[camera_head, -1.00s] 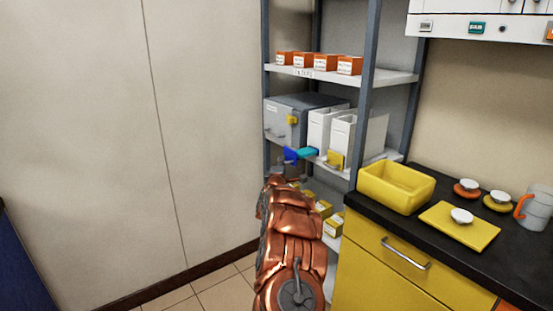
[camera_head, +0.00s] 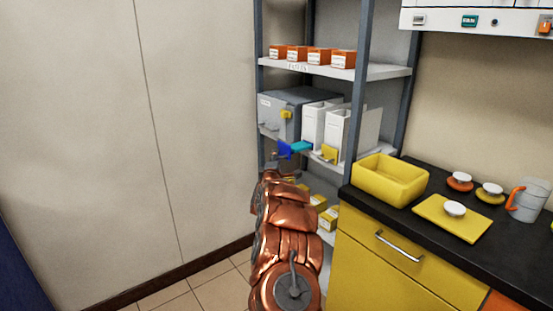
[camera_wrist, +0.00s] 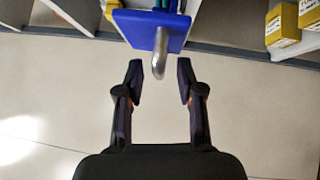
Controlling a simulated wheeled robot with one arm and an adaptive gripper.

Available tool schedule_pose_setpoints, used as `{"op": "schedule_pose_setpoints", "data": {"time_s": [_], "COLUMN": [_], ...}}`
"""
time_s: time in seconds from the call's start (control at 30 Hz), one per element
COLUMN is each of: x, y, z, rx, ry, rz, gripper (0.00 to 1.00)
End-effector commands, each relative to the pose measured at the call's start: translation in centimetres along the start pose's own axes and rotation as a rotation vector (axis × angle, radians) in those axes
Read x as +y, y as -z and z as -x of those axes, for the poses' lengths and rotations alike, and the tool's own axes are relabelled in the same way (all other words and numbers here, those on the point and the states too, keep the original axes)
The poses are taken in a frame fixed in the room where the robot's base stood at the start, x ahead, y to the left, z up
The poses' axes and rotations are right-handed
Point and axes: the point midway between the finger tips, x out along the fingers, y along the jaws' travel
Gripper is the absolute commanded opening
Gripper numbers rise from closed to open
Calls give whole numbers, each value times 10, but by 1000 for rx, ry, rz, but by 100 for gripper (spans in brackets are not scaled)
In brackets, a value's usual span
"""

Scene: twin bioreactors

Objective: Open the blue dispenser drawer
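The blue drawer front (camera_head: 285,149) sticks out from the middle shelf level, with a teal part (camera_head: 301,146) behind it. In the wrist view the blue front (camera_wrist: 150,30) fills the top centre, and a curved metal handle (camera_wrist: 159,55) hangs from its face toward me. My gripper (camera_wrist: 160,66) is open. Its two fingers stand either side of the handle's end, with a visible gap on both sides. In the head view my copper-coloured arm reaches up to just below the blue front, and the fingers are too small to make out clearly.
A grey box (camera_head: 280,113) and white holders (camera_head: 335,130) stand on the middle shelf. Yellow boxes (camera_head: 329,217) sit lower. A yellow bin (camera_head: 388,181) rests on the dark counter (camera_head: 480,240) at right. The wall (camera_head: 90,130) at left has free floor before it.

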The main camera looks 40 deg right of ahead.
Motion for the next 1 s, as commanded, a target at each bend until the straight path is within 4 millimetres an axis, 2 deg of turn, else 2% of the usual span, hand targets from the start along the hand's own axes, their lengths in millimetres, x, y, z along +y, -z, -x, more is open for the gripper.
{"op": "schedule_pose_setpoints", "data": {"time_s": [1.0], "x": [0], "y": [0], "z": [94], "rx": [2], "ry": [1], "rz": [0], "gripper": [37]}}
